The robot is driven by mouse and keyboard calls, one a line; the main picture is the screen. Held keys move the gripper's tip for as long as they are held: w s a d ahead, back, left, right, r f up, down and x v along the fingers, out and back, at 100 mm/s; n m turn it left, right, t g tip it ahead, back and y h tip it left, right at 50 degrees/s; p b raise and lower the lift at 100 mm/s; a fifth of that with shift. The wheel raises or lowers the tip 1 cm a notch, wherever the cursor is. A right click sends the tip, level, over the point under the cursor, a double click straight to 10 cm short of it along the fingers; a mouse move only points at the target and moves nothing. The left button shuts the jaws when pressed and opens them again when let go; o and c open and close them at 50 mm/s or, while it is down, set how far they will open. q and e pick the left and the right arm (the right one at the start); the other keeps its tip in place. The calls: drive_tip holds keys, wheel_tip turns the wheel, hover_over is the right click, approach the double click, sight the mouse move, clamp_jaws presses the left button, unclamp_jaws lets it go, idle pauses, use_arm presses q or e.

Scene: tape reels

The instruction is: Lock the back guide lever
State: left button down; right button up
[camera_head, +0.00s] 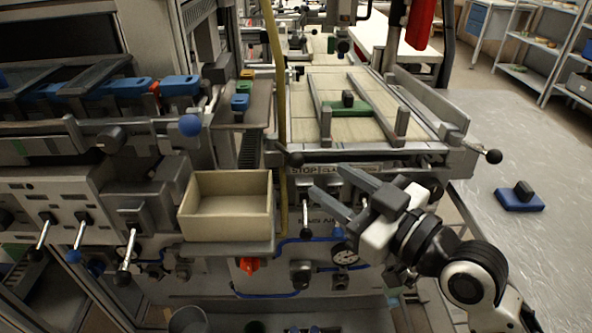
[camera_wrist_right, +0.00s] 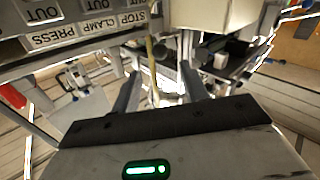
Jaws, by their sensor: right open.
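My right gripper (camera_head: 327,180) is open and empty in front of the machine's labelled front panel, its fingers pointing left. In the right wrist view its two fingers (camera_wrist_right: 161,84) are apart with nothing held between them. One black-ball lever (camera_head: 295,158) is at the left front corner of the work bed, just beyond the fingertips and apart from them. Another black-ball lever (camera_head: 493,156) sticks out at the bed's right front corner. I cannot tell which lever is the back guide lever. My left gripper is not in view.
An empty beige bin (camera_head: 228,205) stands left of the gripper. A yellow hose (camera_head: 276,90) runs vertically near the bed's left edge. A green block (camera_head: 347,106) sits between the bed's rails.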

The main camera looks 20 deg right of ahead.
sight(302, 163)
drive_tip(key=x, duration=0.8)
drive_tip(key=shift+w+a, duration=0.25)
drive_tip(key=shift+w, duration=0.25)
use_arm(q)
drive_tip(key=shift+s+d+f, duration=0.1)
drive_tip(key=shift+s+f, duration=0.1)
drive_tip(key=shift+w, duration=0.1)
use_arm(e)
drive_tip(key=shift+f, duration=0.1)
clamp_jaws()
drive_tip(key=shift+a+r+m+h+p, duration=0.25)
drive_tip(key=shift+m+h+p, duration=0.25)
drive_tip(key=shift+p, duration=0.45)
drive_tip(key=shift+s+a+f+h+p, duration=0.1)
drive_tip(key=shift+h+p, duration=0.2)
drive_tip(key=shift+h, duration=0.1)
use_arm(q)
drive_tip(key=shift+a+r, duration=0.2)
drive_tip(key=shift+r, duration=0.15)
use_arm(e)
drive_tip(key=shift+a+f+t+h, duration=0.1)
drive_tip(key=shift+t+h, duration=0.2)
